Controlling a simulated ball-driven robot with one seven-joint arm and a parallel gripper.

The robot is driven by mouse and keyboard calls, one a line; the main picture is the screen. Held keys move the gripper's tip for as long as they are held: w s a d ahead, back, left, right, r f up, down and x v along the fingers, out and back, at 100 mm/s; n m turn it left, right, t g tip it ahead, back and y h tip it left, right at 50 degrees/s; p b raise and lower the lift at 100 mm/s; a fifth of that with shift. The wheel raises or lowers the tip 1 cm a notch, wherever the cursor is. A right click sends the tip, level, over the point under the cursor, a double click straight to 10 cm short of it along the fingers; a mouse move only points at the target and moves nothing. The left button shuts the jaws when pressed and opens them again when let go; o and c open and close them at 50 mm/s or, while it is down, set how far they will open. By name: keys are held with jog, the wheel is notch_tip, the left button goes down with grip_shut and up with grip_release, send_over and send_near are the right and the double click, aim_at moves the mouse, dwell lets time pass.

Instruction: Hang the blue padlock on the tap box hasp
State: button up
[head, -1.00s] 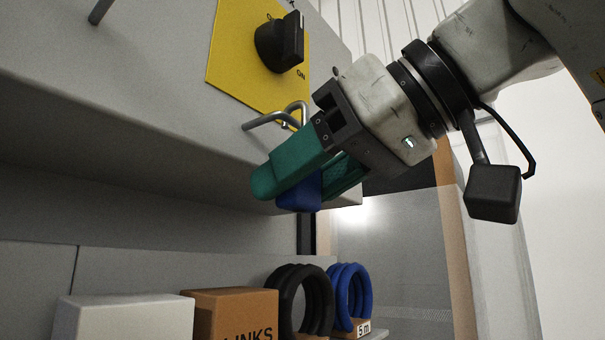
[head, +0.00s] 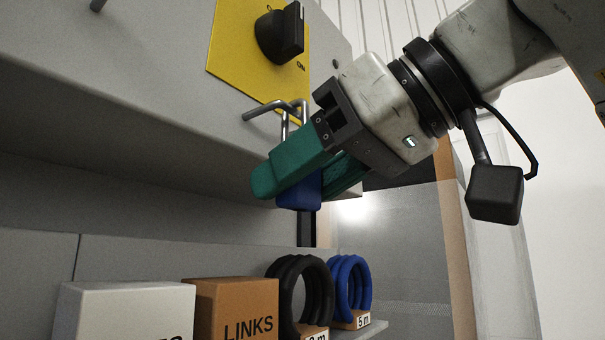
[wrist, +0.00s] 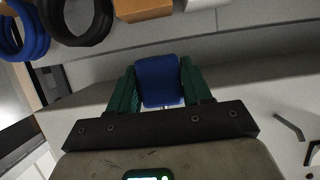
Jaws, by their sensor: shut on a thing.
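The blue padlock (head: 300,192) is held between the green fingers of my gripper (head: 300,178), its body hanging below them in the head view. The padlock's steel shackle rises above the fingers and overlaps the bent metal hasp rod (head: 264,110) on the grey tap box (head: 150,120). I cannot tell for sure whether the shackle is around the rod or only beside it. In the wrist view the blue padlock body (wrist: 158,80) sits between both green fingers, with its shackle mostly hidden behind the gripper bracket.
A yellow plate (head: 235,55) with a black rotary switch (head: 280,35) is above the hasp. Below, a shelf holds a white box (head: 125,310), a brown LINKS box (head: 235,308), a black coil (head: 302,290) and a blue coil (head: 350,285). Free space lies right of the tap box.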

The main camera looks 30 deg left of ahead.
jog(key=o, duration=1.3)
jog(key=b+v, duration=0.2)
jog(key=v, duration=0.8)
jog(key=shift+d, duration=0.4)
